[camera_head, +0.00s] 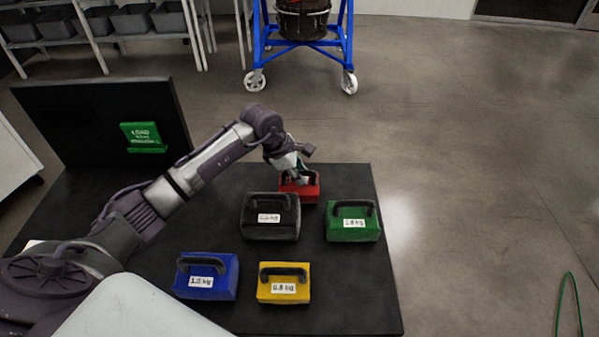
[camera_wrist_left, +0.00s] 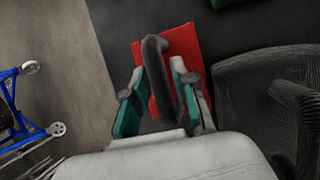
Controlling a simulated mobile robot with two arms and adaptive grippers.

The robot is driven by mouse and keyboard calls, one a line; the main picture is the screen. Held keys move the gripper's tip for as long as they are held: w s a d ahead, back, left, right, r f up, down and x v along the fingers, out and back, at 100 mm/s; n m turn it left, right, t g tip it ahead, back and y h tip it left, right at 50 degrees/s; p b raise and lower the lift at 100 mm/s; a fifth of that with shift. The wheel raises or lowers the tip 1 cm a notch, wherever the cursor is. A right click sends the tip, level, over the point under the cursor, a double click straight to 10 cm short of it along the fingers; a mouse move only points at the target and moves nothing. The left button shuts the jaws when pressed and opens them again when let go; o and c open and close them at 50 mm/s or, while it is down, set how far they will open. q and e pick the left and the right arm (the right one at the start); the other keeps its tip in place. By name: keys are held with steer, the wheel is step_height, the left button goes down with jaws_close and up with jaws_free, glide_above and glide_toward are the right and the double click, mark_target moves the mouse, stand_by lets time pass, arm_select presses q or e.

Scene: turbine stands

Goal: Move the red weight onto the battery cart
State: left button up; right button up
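The red weight (camera_head: 300,191) sits at the far side of the black table (camera_head: 350,300), with a dark handle on top. My left gripper (camera_head: 293,172) is over it, pointing down. In the left wrist view, the left gripper's two fingers (camera_wrist_left: 158,98) stand apart on either side of the handle, with visible gaps, and the red weight (camera_wrist_left: 183,46) lies below them. In the head view the gripper hides part of the weight. My right gripper is out of view. I cannot identify a battery cart in these frames.
Black (camera_head: 270,229), green (camera_head: 353,234), blue (camera_head: 222,277) and yellow (camera_head: 284,290) weights stand nearby on the table. The black one is close in front of the red. A blue wheeled stand (camera_head: 303,43) is beyond the table. Floor at right is open except for a green cable (camera_head: 560,300).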

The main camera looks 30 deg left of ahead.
arm_select(q)
steer(key=shift+o, duration=0.6)
steer(key=shift+r, duration=0.2)
steer(key=b+v, duration=0.1)
steer(key=v, duration=1.1)
steer(key=shift+b, duration=0.4)
steer(key=shift+f, duration=0.1)
